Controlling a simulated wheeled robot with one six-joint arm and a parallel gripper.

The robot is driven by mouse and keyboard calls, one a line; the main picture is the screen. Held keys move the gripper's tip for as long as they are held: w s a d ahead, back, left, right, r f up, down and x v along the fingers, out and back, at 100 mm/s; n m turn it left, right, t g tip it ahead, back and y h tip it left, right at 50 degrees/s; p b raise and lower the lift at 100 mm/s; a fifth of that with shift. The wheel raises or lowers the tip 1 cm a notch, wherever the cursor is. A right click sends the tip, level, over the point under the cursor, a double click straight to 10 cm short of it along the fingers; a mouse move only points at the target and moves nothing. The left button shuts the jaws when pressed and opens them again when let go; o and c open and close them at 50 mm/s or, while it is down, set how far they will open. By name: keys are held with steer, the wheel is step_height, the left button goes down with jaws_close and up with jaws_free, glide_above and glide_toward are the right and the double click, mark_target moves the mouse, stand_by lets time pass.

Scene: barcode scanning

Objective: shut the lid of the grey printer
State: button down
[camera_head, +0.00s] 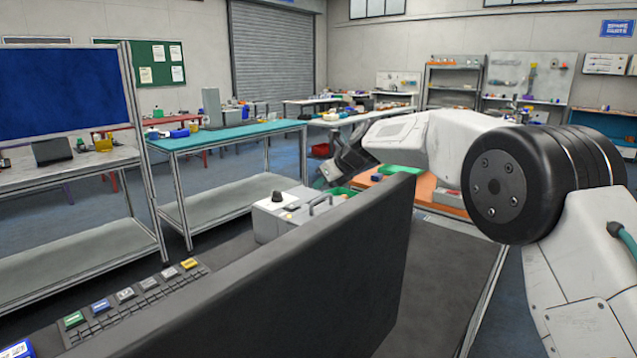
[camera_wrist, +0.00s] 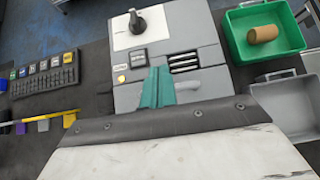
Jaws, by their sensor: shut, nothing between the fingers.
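The grey printer (camera_head: 280,215) is a box on the dark bench top, partly hidden behind a dark upright panel in the head view. It has a dark knob on a white plate, small black buttons, slots and a light handle; in the wrist view the printer (camera_wrist: 203,38) fills the upper middle. The handle (camera_head: 320,203) stands on its top. The lid's angle is not clear from these views. My gripper (camera_wrist: 157,82) shows teal fingers, shut and empty, over the printer beside the handle and slots. Whether they touch it I cannot tell.
A green bin (camera_wrist: 234,52) with a brown cylinder (camera_wrist: 263,34) and a grey bin (camera_wrist: 277,78) are right of the printer. A keypad (camera_wrist: 45,78) lies left. The dark panel (camera_head: 290,290) stands close in front. Bare bench top (camera_head: 445,290) shows at right.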

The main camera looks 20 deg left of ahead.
steer(key=v, duration=0.8)
steer(key=s+d+f+n, duration=0.1)
steer(key=f+n, duration=0.1)
steer(key=s+d+f+n+g+h, duration=0.1)
steer(key=s+f+n, duration=0.1)
steer(key=s+d+f+n+g, duration=0.1)
steer(key=f+n, duration=0.1)
steer(key=n, duration=0.1)
steer(key=shift+s+f+h, duration=0.15)
steer(key=shift+f+h, duration=0.1)
steer(key=shift+h, duration=0.05)
steer(key=s+d+r+n+g+h, duration=0.1)
steer(key=s+d+n+h, duration=0.2)
steer(key=s+d+n, duration=0.75)
steer(key=s+d+r+n+g+h, duration=0.15)
steer(key=s+d+n, duration=0.25)
steer(key=s+d, duration=1.4)
steer(key=s+d+f+n+t+h, duration=0.1)
steer(key=s+d+t+h, duration=0.1)
steer(key=s+d, duration=1.3)
steer(key=shift+s+d+f, duration=0.15)
steer(key=shift+s+f, duration=0.1)
steer(key=shift+s, duration=1.45)
